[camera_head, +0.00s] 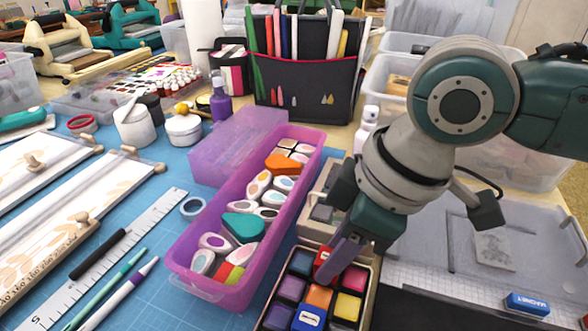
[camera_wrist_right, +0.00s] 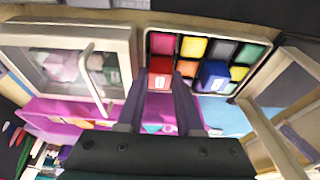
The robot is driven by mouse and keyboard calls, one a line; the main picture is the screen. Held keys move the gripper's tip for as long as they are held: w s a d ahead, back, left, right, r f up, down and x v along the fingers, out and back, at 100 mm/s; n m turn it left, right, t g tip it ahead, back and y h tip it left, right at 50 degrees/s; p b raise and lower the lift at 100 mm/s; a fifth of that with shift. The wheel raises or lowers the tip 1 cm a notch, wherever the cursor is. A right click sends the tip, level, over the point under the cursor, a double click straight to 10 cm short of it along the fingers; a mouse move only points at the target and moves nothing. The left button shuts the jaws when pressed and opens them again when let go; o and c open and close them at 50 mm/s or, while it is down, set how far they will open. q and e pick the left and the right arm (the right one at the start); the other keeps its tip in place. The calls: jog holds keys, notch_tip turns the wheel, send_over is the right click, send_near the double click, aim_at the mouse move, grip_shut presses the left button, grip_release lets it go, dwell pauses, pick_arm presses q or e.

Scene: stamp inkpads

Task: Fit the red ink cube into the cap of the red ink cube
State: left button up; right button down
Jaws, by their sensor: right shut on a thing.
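In the right wrist view the red cube (camera_wrist_right: 160,80) has a white label and lies between the two fingers of my right gripper (camera_wrist_right: 160,77). My right gripper (camera_head: 338,262) is shut on it, pointing down over the tray. Whether the red piece is the ink cube, its cap or both together, I cannot tell. No separate red cap shows clearly. The cube's lower part is hidden. My left gripper is not in view.
The tray holds several coloured pads and a raised blue cube (camera_head: 308,318) with a white label. A pink box (camera_head: 178,262) of stamps stands left of the tray. A clear-lidded case (camera_wrist_right: 66,62) lies beside it in the wrist view.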

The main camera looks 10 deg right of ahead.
jog(key=shift+f, duration=0.2)
jog(key=c, duration=0.6)
grip_release()
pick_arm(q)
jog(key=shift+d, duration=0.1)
pick_arm(e)
jog(key=shift+o, duration=0.2)
